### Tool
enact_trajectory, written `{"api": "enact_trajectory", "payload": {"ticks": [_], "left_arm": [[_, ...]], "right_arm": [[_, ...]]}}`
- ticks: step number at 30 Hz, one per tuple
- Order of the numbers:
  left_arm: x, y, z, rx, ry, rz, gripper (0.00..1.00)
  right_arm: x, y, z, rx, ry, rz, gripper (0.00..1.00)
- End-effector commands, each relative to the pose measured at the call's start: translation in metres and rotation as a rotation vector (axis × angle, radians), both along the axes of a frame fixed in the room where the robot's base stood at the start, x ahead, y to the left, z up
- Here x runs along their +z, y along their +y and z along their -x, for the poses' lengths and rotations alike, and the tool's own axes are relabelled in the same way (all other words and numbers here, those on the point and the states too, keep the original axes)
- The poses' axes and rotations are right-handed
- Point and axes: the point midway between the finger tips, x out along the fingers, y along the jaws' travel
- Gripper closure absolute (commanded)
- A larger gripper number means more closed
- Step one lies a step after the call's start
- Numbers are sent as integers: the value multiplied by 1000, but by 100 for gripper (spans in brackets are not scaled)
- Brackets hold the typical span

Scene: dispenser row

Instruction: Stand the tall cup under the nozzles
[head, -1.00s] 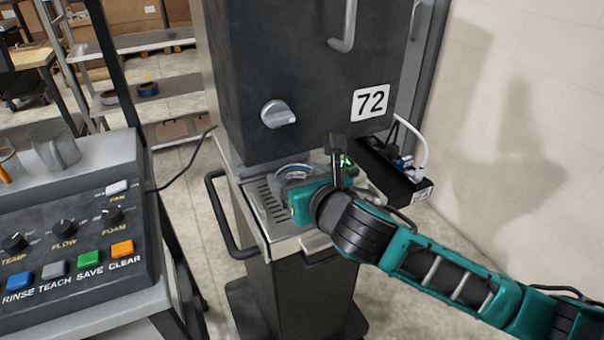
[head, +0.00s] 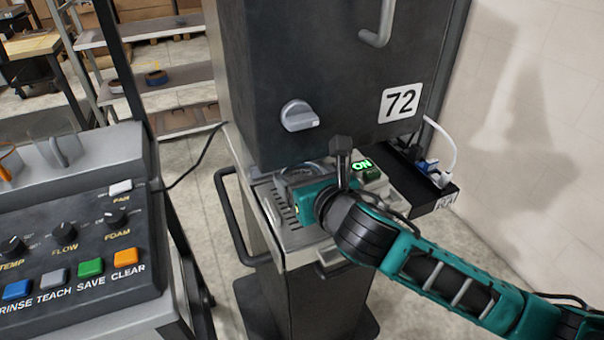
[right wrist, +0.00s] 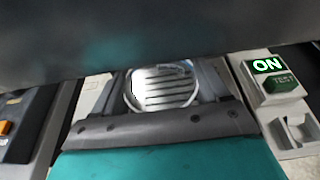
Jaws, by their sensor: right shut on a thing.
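My right gripper (head: 299,181) reaches in over the slotted drip tray (head: 268,203), below the dark body of dispenser 72 (head: 335,75). It is shut on a clear cup, whose round rim (right wrist: 161,87) shows between the fingers in the right wrist view, with tray slots visible through it. In the head view only part of the clear cup (head: 299,172) shows, behind the gripper. The nozzles are hidden by the dispenser body. I cannot tell whether the cup's base touches the tray. My left gripper is not in view.
A lit green ON sign (head: 361,164) and a TEST button (right wrist: 280,84) stand right of the tray. A side shelf (head: 432,187) holds cables. A control panel (head: 75,235) with clear handled vessels (head: 58,152) behind it stands left. A grey knob (head: 299,115) juts from the dispenser.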

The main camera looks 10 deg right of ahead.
Motion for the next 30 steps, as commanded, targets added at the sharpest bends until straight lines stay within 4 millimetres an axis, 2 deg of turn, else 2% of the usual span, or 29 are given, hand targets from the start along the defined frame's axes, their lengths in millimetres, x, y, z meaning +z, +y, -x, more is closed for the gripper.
{"api": "enact_trajectory", "payload": {"ticks": [12,30], "left_arm": [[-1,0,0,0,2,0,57],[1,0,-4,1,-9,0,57]], "right_arm": [[-1,0,0,0,-1,0,59],[-13,0,0,0,0,0,59]]}}
